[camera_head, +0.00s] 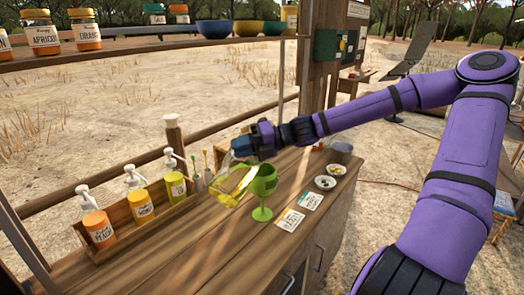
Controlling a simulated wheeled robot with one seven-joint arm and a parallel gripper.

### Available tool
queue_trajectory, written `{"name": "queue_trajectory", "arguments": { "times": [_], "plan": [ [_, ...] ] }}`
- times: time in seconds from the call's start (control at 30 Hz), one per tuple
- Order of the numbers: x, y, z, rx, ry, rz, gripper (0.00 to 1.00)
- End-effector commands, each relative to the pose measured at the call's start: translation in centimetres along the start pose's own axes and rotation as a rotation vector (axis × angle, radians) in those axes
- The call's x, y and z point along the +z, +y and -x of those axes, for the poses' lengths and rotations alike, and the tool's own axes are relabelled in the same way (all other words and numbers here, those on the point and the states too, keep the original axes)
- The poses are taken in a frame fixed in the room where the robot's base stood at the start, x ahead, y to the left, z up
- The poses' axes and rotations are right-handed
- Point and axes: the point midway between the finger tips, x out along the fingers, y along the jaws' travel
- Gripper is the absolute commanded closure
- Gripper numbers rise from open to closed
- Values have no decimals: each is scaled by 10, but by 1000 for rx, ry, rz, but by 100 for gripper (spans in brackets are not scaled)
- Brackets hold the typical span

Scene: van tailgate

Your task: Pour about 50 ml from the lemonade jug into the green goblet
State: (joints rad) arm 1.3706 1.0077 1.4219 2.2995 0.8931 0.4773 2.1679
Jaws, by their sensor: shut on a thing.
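My gripper (243,147) is shut on the lemonade jug (229,190), a clear vessel with yellow liquid in it. The jug is held tilted above the wooden counter, at the left side of the green goblet. The green goblet (264,181) stands upright on the counter on its stem and round foot. The jug and the goblet's bowl overlap in this view, so I cannot tell whether they touch. I cannot make out a stream of liquid or the level in the goblet. The fingertips are small and partly hidden at the jug.
A wooden rack with labelled pump bottles (141,205) stands left of the jug. Cards (291,220) and small bowls (325,182) lie right of the goblet. A grey pot (340,153) stands farther back. A shelf (150,53) with jars and bowls hangs above. The front counter is clear.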

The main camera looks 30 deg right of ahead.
Motion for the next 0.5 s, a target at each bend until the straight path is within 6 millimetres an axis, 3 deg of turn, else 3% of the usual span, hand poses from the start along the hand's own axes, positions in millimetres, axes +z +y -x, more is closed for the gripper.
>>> {"name": "queue_trajectory", "arguments": {
  "times": [0.5],
  "plan": [
    [0, 7, 0, 39, -2, -36, 100]
  ]
}}
